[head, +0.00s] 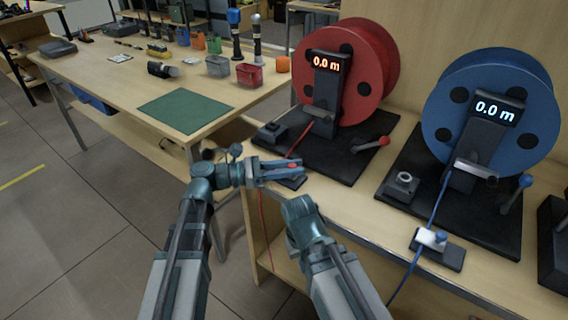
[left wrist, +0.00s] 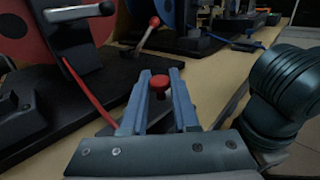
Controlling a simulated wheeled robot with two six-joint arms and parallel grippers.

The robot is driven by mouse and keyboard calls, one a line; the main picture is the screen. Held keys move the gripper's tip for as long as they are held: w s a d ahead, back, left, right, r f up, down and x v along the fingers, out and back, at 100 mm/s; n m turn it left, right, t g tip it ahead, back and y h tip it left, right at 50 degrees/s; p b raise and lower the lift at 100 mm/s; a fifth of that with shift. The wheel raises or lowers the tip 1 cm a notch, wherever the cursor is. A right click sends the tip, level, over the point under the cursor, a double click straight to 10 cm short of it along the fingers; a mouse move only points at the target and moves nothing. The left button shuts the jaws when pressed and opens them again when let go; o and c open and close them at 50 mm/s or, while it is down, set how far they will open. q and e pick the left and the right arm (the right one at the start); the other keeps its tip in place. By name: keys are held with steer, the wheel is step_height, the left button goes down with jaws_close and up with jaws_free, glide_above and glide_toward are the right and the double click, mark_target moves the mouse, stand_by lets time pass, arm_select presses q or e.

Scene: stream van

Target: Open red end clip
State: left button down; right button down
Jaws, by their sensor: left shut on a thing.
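In the left wrist view the same red knob (left wrist: 159,84) stands upright between my fingers. My left gripper (head: 292,170) reaches in from the left and is shut on the knob. The fingers hide much of the clip's base. A red cable (head: 262,215) hangs down over the bench edge beside the clip. My right arm shows at the lower middle, but its gripper is not visible.
The red reel (head: 365,75) reads 0.0 m and has a red-knobbed crank (head: 371,145). A table with a green mat (head: 185,110) stands at the left.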

arm_select(q)
steer(key=c, duration=0.7)
jaws_free()
steer(key=shift+o, duration=0.2)
steer(key=s+a, duration=0.2)
steer(key=a, duration=1.1)
steer(key=shift+a, duration=0.35)
steer(key=shift+s, duration=0.1)
